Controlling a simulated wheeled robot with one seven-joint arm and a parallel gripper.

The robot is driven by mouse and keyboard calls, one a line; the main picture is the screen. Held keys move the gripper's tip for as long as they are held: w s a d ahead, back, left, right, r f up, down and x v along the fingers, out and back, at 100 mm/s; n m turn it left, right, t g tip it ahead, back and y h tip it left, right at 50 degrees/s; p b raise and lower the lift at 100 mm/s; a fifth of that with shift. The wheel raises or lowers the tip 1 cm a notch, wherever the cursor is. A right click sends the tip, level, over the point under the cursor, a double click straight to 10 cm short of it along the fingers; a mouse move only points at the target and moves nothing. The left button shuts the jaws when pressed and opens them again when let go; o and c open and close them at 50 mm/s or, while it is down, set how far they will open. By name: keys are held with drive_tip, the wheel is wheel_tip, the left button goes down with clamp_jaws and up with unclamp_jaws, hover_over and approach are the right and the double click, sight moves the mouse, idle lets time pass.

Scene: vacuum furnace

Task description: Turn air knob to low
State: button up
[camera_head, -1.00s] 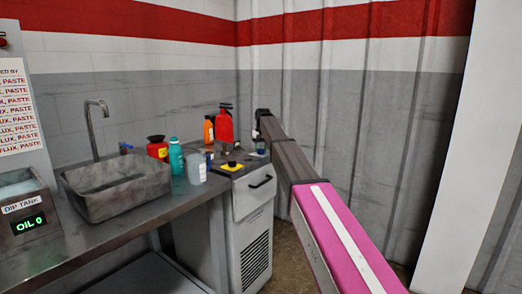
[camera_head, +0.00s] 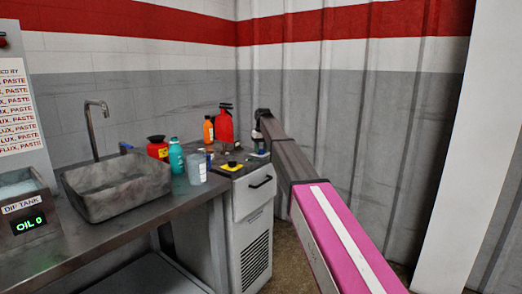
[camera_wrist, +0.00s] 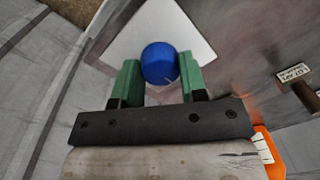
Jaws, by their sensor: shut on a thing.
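A round blue knob (camera_wrist: 160,58) sits in front of a white panel (camera_wrist: 185,25) in the wrist view. My gripper (camera_wrist: 160,76) has its two green fingers on either side of the knob and is shut on it. No low or high mark beside the knob can be read. In the head view, my gripper (camera_head: 258,144) is small and far off, at the end of my pink and grey arm, by the back corner. The knob cannot be made out clearly there.
A yellow-based button (camera_head: 231,166) is on the grey cabinet (camera_head: 251,205). A steel counter with a sink (camera_head: 118,190) lies left. The corrugated wall (camera_head: 340,110) is close right.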

drive_tip(key=o, duration=0.9)
drive_tip(key=shift+r, duration=0.1)
drive_tip(key=r, duration=1)
drive_tip(key=shift+w+d+r, duration=0.15)
drive_tip(key=shift+d+r, duration=0.15)
